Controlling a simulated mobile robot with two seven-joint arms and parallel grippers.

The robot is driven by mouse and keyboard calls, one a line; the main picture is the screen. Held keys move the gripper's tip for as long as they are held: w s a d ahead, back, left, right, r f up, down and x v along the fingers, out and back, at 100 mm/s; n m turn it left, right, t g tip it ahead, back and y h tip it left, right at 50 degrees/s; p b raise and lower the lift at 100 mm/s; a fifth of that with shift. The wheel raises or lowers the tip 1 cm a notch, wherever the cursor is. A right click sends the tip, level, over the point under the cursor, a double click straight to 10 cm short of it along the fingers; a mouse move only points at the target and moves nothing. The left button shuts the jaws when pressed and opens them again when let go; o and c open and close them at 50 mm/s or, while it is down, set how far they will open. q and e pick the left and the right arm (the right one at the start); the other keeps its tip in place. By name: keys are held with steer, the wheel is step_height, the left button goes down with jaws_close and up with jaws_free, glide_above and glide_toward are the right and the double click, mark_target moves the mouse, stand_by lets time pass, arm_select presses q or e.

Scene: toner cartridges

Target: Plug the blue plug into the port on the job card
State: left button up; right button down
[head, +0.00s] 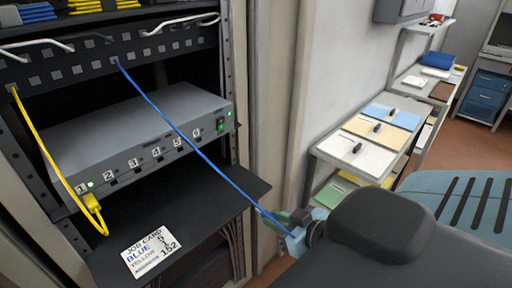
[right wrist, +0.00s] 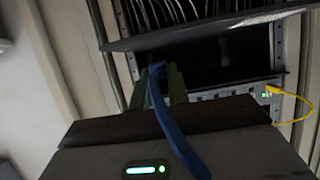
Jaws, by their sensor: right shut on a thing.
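The blue cable (head: 190,140) runs from the patch panel (head: 75,68) down to my right gripper (head: 284,222). The gripper is shut at the cable's end, right of the shelf and clear of the switch. The blue plug itself is mostly hidden by the fingers. In the right wrist view the blue cable (right wrist: 172,130) passes at the two green fingers (right wrist: 164,82). The grey switch (head: 140,135) has a row of ports labelled 1 to 6. A yellow plug (head: 92,203) sits at port 1. The job card (head: 150,252) names BLUE and YELLOW; its numbers are hard to read.
The black shelf (head: 215,205) juts out below the switch. The yellow cable (head: 45,150) hangs at the left; it also shows in the right wrist view (right wrist: 303,103). A rack post stands right of the switch. A side table with folders (head: 355,160) stands at the right.

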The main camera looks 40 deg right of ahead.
steer(key=w+a+r+h, duration=0.1)
steer(key=w+a, duration=0.3)
steer(key=a, duration=0.7)
steer(key=shift+w+a+r+m, duration=0.15)
steer(key=shift+a+r+m, duration=0.15)
steer(key=shift+r+m, duration=0.15)
